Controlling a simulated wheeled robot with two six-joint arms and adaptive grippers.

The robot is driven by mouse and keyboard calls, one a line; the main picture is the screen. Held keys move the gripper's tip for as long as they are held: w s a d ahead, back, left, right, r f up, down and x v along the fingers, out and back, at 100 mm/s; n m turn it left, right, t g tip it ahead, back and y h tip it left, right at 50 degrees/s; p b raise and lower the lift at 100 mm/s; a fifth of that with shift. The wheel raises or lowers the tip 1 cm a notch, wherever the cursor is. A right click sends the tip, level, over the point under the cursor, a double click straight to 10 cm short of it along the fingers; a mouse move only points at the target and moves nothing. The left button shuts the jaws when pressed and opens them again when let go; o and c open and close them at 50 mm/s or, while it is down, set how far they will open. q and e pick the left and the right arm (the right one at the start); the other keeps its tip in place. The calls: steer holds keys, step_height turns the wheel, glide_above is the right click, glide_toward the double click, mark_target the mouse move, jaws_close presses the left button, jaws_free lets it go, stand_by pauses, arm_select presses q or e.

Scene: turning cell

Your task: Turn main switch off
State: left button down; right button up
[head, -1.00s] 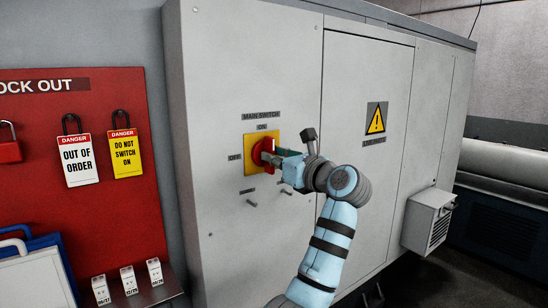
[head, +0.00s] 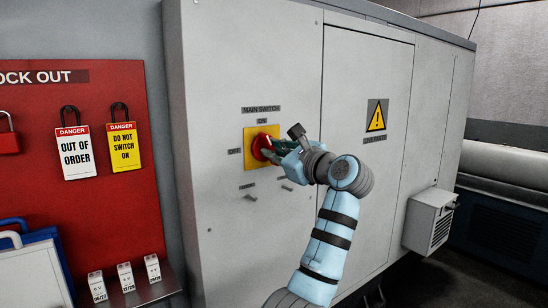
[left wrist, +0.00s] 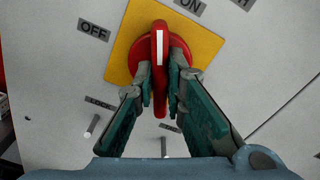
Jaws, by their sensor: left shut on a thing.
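The main switch is a red rotary knob (head: 262,147) on a yellow plate (head: 249,162), on the grey cabinet's front. In the left wrist view the red handle (left wrist: 160,100) with its white line stands between the ON label (left wrist: 190,4) and the OFF label (left wrist: 94,31), pointing closer to ON. My left gripper (head: 274,149) is at the knob; in the left wrist view its two teal fingers (left wrist: 160,88) are shut on the handle, one on each side. The fingers hide part of the knob in the head view. My right gripper is not in view.
Two short pegs (head: 250,197) stick out below the switch. A red lockout board (head: 108,216) with danger tags and a padlock (head: 8,142) hangs at left. A small shelf (head: 160,289) holds several small labelled items. A vent box (head: 430,222) juts out at right.

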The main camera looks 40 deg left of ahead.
arm_select(q)
steer(key=n+b, duration=0.2)
steer(key=n, duration=1)
steer(key=shift+n, duration=0.3)
steer(key=shift+b, duration=0.3)
steer(key=c, duration=1.7)
jaws_free()
steer(key=shift+o, duration=0.2)
steer(key=v, duration=1.2)
